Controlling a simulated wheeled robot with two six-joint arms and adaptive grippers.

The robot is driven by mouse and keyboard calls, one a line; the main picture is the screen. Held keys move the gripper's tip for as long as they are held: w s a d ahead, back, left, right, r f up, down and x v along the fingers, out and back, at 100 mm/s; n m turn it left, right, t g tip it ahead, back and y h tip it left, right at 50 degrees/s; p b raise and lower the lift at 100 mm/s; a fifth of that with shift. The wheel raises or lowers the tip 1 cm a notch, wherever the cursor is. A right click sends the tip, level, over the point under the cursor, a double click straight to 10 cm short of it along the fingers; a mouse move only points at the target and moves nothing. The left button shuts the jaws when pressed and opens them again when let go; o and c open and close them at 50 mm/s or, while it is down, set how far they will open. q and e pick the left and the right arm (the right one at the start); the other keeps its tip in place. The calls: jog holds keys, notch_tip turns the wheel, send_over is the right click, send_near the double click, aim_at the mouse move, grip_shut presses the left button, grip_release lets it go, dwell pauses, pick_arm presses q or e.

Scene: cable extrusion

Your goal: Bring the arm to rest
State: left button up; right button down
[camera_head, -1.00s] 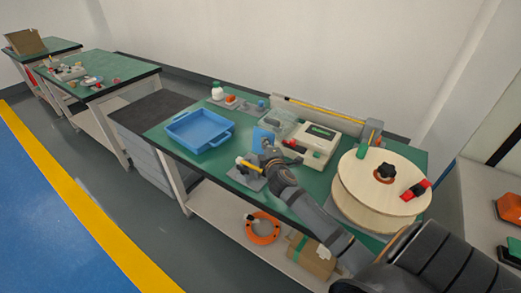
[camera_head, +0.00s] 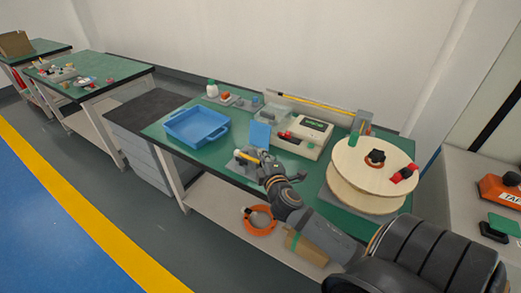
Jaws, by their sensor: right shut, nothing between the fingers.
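My right arm comes in from the lower right of the head view. Its gripper (camera_head: 267,160) is over the front edge of the green workbench (camera_head: 240,135), close to a small grey fixture (camera_head: 243,168) with a yellow-and-white part. The gripper is shut with nothing in it. Whether it touches the fixture cannot be told. The left gripper is not in view.
A wooden cable spool (camera_head: 350,165) stands at the bench's right end. A blue tray (camera_head: 185,127) lies at the left. A white machine (camera_head: 305,135) is at the back. An orange ring (camera_head: 258,229) and a cardboard box (camera_head: 305,250) are on the lower shelf.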

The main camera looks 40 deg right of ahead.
jog(key=s+a+f+m+g+y, duration=0.3)
jog(key=s+a+f+m+g, duration=0.35)
jog(key=s, duration=0.35)
jog(key=s+a+f+m+g+y, duration=0.3)
jog(key=s+a+f+m+g, duration=0.2)
jog(key=s+f, duration=0.4)
jog(key=s+d+f+g+p, duration=0.1)
jog(key=s+f+p, duration=0.1)
jog(key=f, duration=1)
jog(key=s+d+f+g+p, duration=0.1)
jog(key=s+d+f, duration=0.1)
jog(key=f, duration=0.9)
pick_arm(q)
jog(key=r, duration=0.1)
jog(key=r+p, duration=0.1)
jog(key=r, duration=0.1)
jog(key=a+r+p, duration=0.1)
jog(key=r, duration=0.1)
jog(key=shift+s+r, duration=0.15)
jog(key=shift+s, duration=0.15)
pick_arm(e)
jog(key=s+f, duration=1.3)
jog(key=s, duration=0.5)
jog(key=shift+d+h, duration=0.3)
jog(key=shift+d, duration=0.1)
jog(key=shift+g, duration=0.25)
